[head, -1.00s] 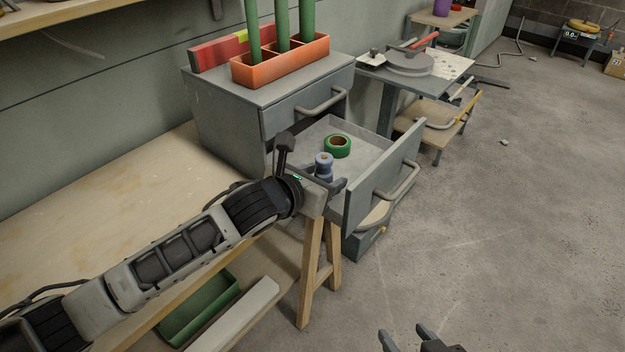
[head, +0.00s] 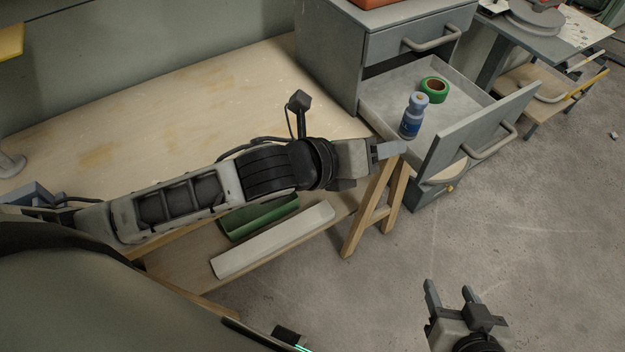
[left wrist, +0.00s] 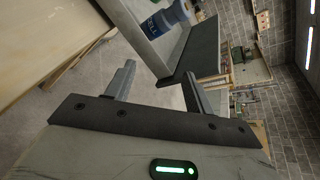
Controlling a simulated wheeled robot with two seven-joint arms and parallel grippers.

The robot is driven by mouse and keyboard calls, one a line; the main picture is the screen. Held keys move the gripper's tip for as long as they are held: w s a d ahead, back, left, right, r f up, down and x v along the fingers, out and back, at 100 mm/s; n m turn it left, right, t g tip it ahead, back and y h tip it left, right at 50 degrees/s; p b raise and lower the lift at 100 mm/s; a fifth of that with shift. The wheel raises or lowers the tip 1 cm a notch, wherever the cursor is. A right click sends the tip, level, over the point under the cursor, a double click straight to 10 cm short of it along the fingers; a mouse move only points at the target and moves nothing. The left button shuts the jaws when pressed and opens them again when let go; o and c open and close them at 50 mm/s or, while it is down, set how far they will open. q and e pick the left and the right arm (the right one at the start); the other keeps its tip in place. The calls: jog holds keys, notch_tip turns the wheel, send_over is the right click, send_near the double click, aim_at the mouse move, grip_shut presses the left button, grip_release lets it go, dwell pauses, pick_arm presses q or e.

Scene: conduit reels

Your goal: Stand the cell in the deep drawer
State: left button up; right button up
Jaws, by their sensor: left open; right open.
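The blue cell (head: 411,118), with a pale top and a label, stands upright inside the open drawer (head: 378,97), near its left side wall. It also shows partly cut off at the top of the left wrist view (left wrist: 168,20). My left gripper (head: 392,149) is open and empty, outside the drawer just in front of that wall and apart from the cell. In the left wrist view its two fingers point toward the drawer wall. My right gripper (head: 452,290) is open and empty over the floor at the lower right.
A green tape roll (head: 434,89) lies in the drawer behind the cell. A green tray (head: 258,217) and a white trough (head: 275,240) lie on the shelf below.

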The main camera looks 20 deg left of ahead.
pick_arm(q)
jog(key=s+a+f+n+y, duration=0.1)
jog(key=s+f+n, duration=0.3)
jog(key=n, duration=0.6)
jog(key=s+a+f+n+y, duration=0.1)
jog(key=s+a+f+n, duration=0.3)
jog(key=n, duration=0.7)
jog(key=s+a+f+n+y, duration=0.2)
jog(key=f+n, duration=0.5)
jog(key=n, duration=0.4)
jog(key=shift+s+a+g, duration=0.3)
jog(key=shift+s+a, duration=0.15)
jog(key=shift+s, duration=0.65)
jog(key=shift+r, duration=0.1)
